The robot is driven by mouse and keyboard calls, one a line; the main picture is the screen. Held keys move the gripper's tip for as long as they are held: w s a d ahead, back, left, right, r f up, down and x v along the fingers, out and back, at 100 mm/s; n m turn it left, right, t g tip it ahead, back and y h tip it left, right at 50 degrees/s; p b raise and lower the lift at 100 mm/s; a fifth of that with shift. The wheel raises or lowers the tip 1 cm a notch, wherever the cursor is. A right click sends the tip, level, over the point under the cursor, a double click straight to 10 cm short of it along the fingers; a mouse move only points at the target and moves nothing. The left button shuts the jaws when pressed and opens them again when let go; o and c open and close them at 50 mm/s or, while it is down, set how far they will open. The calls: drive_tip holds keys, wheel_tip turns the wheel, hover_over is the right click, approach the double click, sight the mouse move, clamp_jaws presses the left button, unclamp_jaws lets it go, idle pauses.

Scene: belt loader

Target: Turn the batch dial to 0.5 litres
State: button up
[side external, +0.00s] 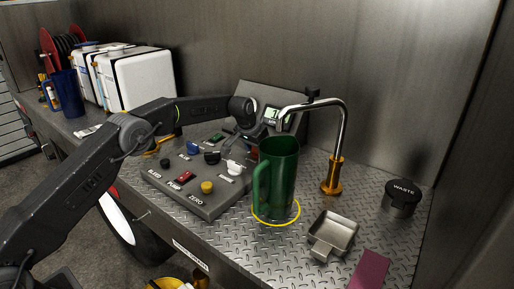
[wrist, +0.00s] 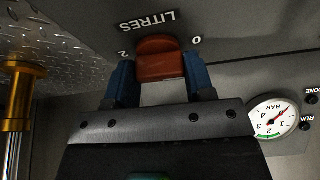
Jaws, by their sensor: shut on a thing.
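The batch dial (wrist: 158,58) is a red-brown knob on a grey panel in the wrist view. The upside-down word LITRES is beside it, with a 2 on the left and a 0 on the right. My gripper (wrist: 160,72) has one blue finger on each side of the knob and is shut on it. No pointer on the knob can be made out, so I cannot tell its exact setting.
A green jug (side external: 278,175) stands inside a yellow ring, beneath a curved spout (side external: 335,112). The sloped control box (side external: 190,190) carries several knobs and buttons. A metal tray (side external: 332,232) and a black waste pot (side external: 402,195) stand right.

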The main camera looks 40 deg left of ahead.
drive_tip(key=m+h, duration=0.1)
drive_tip(key=m, duration=0.3)
drive_tip(key=shift+a+h, duration=0.1)
drive_tip(key=shift+h, duration=0.3)
drive_tip(key=shift+w+m+g+h, duration=0.1)
drive_tip(key=shift+m+g+h, duration=0.5)
drive_tip(key=shift+m, duration=1.5)
drive_tip(key=o, duration=0.9)
drive_tip(key=v, duration=1.4)
drive_tip(key=shift+w, duration=0.1)
